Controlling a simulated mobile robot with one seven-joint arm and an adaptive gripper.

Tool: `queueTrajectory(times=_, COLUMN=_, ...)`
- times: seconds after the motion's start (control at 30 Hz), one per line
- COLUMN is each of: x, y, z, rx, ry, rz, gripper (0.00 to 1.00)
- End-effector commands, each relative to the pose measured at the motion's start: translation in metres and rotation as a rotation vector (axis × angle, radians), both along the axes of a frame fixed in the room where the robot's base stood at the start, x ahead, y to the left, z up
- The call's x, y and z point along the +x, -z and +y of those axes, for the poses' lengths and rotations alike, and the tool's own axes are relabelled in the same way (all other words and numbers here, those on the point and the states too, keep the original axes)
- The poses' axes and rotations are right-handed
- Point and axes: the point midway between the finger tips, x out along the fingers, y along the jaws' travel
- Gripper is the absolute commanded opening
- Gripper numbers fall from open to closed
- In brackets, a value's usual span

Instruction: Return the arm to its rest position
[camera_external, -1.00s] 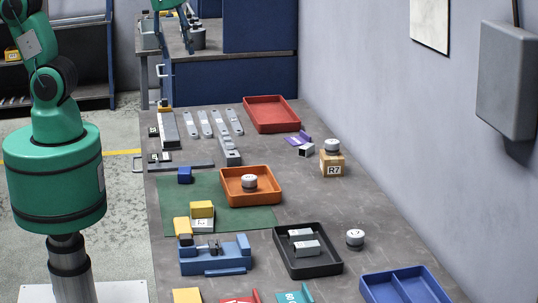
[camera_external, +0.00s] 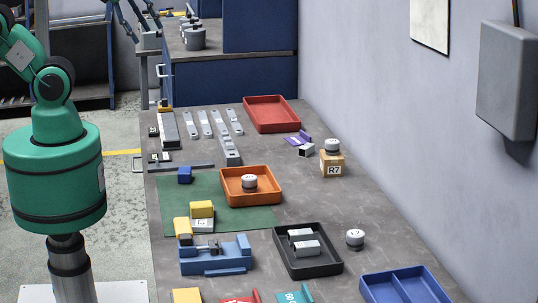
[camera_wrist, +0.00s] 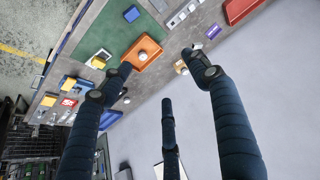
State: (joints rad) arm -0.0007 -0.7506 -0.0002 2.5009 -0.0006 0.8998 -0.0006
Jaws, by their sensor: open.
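My arm (camera_external: 55,110) stands at the left of the external view, with its upper links bent up and out of the frame at the top left. No object lies between the fingertips. The workbench (camera_external: 330,215) and its parts lie below, apart from the gripper.
The bench holds an orange tray (camera_external: 229,184) with a round part, a black tray (camera_external: 311,273) with metal brackets, a red tray (camera_external: 271,101), a blue fixture (camera_external: 215,262) and a blue divided bin (camera_external: 371,291). A grey wall box (camera_external: 507,80) hangs at the right.

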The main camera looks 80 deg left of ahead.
Motion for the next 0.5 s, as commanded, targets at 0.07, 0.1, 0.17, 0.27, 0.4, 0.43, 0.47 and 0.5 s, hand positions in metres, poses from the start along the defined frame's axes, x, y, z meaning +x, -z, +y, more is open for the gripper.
queueTrajectory(times=0.07, x=0.0, y=0.0, z=0.0, rx=0.0, ry=0.001, rz=0.0, gripper=0.61)
queueTrajectory(times=0.1, x=0.0, y=0.0, z=0.0, rx=0.0, ry=0.001, rz=0.0, gripper=0.61)
queueTrajectory(times=0.17, x=0.0, y=0.003, z=0.0, rx=0.0, ry=0.001, rz=0.0, gripper=0.61)
queueTrajectory(times=0.27, x=0.0, y=0.01, z=0.0, rx=0.0, ry=0.001, rz=0.0, gripper=0.61)
queueTrajectory(times=0.4, x=0.0, y=0.023, z=0.0, rx=0.0, ry=0.001, rz=0.0, gripper=0.61)
queueTrajectory(times=0.43, x=0.0, y=0.026, z=0.0, rx=0.0, ry=0.001, rz=0.0, gripper=0.61)
queueTrajectory(times=0.47, x=0.0, y=0.028, z=0.0, rx=0.0, ry=0.001, rz=0.0, gripper=0.61)
queueTrajectory(times=0.5, x=0.0, y=0.029, z=0.0, rx=0.0, ry=0.001, rz=0.0, gripper=0.61)
